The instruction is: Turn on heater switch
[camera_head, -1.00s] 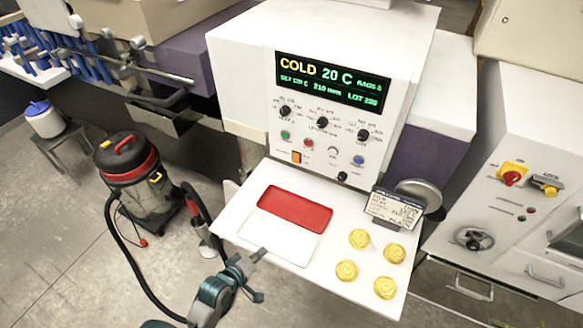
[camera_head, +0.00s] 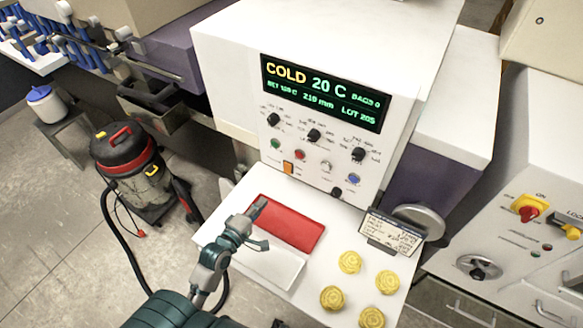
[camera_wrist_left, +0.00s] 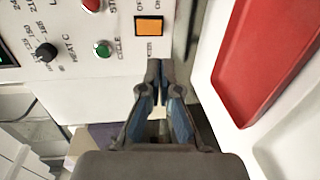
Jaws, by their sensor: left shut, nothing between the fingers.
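The orange rocker switch (camera_head: 288,168) sits low on the white control panel, left of its middle. It also shows in the left wrist view (camera_wrist_left: 148,26), just beyond the fingertips. I take it for the heater switch; its small label is not clearly readable. My left gripper (camera_head: 257,208) is over the shelf's red tray, in front of and below the switch. Its fingers are shut and empty in the left wrist view (camera_wrist_left: 160,72), pointing toward the panel and apart from the switch. The display (camera_head: 322,94) reads COLD 20 C. My right gripper is not in view.
Knobs and coloured buttons, including a green one (camera_head: 275,144), surround the switch. The red tray (camera_head: 290,222), a white tray (camera_head: 275,267), several yellow nests (camera_head: 349,262) and a label card (camera_head: 392,233) are on the shelf. A vacuum cleaner (camera_head: 135,170) stands left.

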